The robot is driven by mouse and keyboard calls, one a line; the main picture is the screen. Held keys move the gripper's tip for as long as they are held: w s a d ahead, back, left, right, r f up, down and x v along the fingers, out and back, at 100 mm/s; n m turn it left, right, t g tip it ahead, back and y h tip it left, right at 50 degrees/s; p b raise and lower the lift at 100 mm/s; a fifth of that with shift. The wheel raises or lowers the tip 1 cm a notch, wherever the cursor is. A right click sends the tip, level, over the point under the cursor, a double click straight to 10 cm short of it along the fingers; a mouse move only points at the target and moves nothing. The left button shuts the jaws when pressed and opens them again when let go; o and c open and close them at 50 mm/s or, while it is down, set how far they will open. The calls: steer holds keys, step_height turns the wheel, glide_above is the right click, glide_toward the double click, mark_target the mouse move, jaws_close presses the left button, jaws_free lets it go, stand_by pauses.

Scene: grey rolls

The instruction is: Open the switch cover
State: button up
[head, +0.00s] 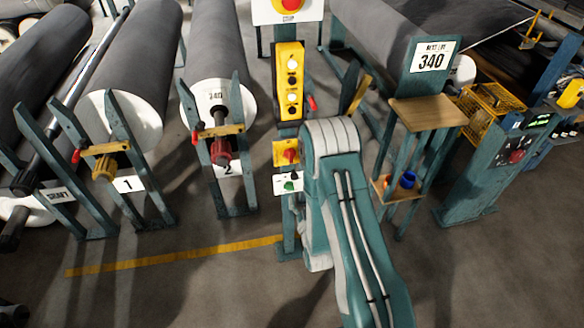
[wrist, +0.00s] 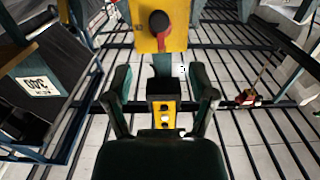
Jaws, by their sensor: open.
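A post stands ahead of me with a yellow switch box (head: 281,154) that carries a red rotary handle (head: 290,156). In the wrist view the yellow box (wrist: 177,38) is at the top, with the red handle and a dark round knob (wrist: 159,21) on it. I cannot tell a separate cover from the box. My gripper (wrist: 160,72) is open and empty, its two dark fingers apart on either side of the post, apparently short of the box. In the head view my arm hides the gripper.
A yellow button panel (head: 290,80) is higher on the post, with a red button (head: 291,5) above it. A labelled plate with a green knob (head: 288,184) is below. Grey rolls (head: 130,50) on stands are at left. A wooden-topped stand (head: 427,112) is close at right.

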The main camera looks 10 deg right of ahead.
mark_target(295, 178)
steer(key=w, duration=0.7)
steer(key=w+f, duration=0.1)
steer(key=w, duration=0.2)
steer(key=shift+w, duration=0.3)
jaws_close()
